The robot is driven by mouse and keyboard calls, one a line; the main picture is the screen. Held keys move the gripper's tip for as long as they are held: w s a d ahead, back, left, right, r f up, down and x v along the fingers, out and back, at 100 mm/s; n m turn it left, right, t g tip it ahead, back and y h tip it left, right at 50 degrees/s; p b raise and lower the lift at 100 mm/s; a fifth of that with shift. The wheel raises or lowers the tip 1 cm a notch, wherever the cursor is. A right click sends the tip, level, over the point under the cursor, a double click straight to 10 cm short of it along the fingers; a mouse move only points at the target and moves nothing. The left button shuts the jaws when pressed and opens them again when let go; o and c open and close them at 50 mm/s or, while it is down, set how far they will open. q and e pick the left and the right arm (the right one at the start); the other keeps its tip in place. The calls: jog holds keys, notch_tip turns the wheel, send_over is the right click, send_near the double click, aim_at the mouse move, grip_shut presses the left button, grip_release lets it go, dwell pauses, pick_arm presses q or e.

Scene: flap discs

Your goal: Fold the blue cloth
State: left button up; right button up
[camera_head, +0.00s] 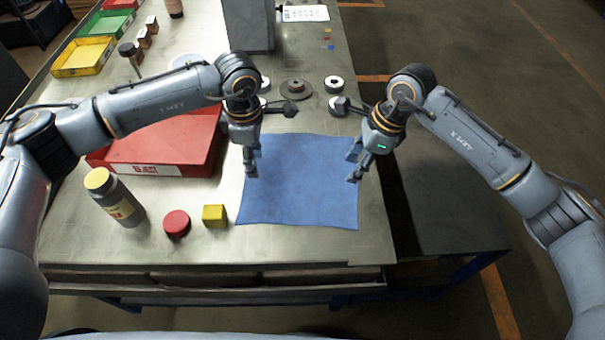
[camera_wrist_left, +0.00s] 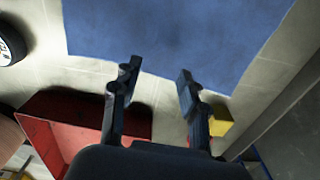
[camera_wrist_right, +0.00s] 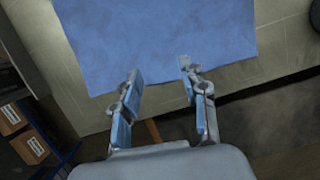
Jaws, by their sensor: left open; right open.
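The blue cloth (camera_head: 300,190) lies flat and spread out on the metal table, near its front right edge. It also shows in the left wrist view (camera_wrist_left: 175,35) and the right wrist view (camera_wrist_right: 160,40). My left gripper (camera_head: 252,168) is open and empty above the cloth's left edge; its fingers (camera_wrist_left: 155,80) show apart in the left wrist view. My right gripper (camera_head: 354,168) is open and empty at the cloth's right edge; its fingers (camera_wrist_right: 160,70) show apart in the right wrist view. I cannot tell whether either gripper touches the cloth.
A red case (camera_head: 165,145), a grey bottle (camera_head: 122,205), a red disc (camera_head: 176,223) and a yellow block (camera_head: 214,215) stand left of the cloth. Several discs, including a brown one (camera_head: 296,89), lie behind it. The table (camera_head: 300,250) ends close right of the cloth.

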pick_arm(q)
jog(key=shift+f, duration=1.3)
pick_arm(e)
jog(key=shift+f, duration=1.25)
pick_arm(q)
jog(key=shift+f, duration=0.2)
pick_arm(e)
jog(key=shift+f, duration=0.2)
pick_arm(q)
jog(key=c, duration=0.6)
pick_arm(e)
jog(key=c, duration=0.6)
pick_arm(q)
grip_shut()
pick_arm(e)
grip_shut()
jog(key=shift+s+f, duration=0.1)
pick_arm(q)
jog(key=shift+s+f, duration=0.1)
jog(key=shift+s, duration=0.05)
